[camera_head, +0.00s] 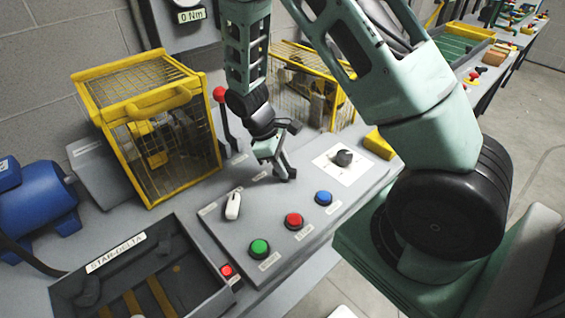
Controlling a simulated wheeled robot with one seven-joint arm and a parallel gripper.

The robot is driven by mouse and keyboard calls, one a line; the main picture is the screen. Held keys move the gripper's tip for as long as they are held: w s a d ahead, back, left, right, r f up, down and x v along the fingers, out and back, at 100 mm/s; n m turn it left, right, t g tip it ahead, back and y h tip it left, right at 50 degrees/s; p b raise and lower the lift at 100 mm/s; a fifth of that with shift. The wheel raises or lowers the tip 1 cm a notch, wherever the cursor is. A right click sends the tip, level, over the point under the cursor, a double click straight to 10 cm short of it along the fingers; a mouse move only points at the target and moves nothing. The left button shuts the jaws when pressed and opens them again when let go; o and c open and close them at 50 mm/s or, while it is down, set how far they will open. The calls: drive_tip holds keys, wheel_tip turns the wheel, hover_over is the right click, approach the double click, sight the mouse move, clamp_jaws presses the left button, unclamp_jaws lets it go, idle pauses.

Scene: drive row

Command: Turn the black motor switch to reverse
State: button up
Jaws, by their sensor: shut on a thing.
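My gripper (278,172) reaches down to the sloped grey control panel (215,228), between a white lever switch (233,205) and a black round knob on a white dial plate (344,157). Its jaws are shut on the black motor switch at the panel face. The fingers and dark fingertips hide most of that switch, so I cannot tell which way it points. A small label lies beside the fingertips, too small to read.
Green (259,248), red (293,221) and blue (323,198) buttons line the panel's front. A red-ball lever (220,93) stands close behind my gripper. Yellow wire cages (150,105) stand at the back. A blue motor (38,205) and a STAR-DELTA tray (110,262) are left.

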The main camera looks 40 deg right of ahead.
drive_tip(key=m+y+p, duration=0.1)
drive_tip(key=m, duration=0.2)
drive_tip(key=shift+w+d+r+m+g, duration=0.1)
drive_tip(key=shift+m+g, duration=0.2)
drive_tip(key=shift+m, duration=0.1)
drive_tip(key=m+y+p, duration=0.1)
drive_tip(key=m+y, duration=0.1)
drive_tip(key=m, duration=0.2)
drive_tip(key=shift+d+m, duration=0.1)
drive_tip(key=shift+m, duration=0.2)
drive_tip(key=m, duration=0.2)
drive_tip(key=m+y, duration=0.1)
drive_tip(key=m, duration=0.1)
drive_tip(key=shift+d+y+p, duration=0.15)
drive_tip(key=shift+y+p, duration=0.15)
drive_tip(key=shift+p, duration=0.1)
drive_tip(key=shift+m+t+y, duration=0.5)
drive_tip(key=shift+m+y, duration=0.1)
drive_tip(key=shift+m, duration=1.2)
drive_tip(key=o, duration=1)
drive_tip(key=b+v, duration=0.1)
drive_tip(key=v, duration=1.6)
drive_tip(key=shift+d+r+b, duration=0.1)
drive_tip(key=shift+d+b, duration=0.1)
drive_tip(key=shift+b, duration=0.15)
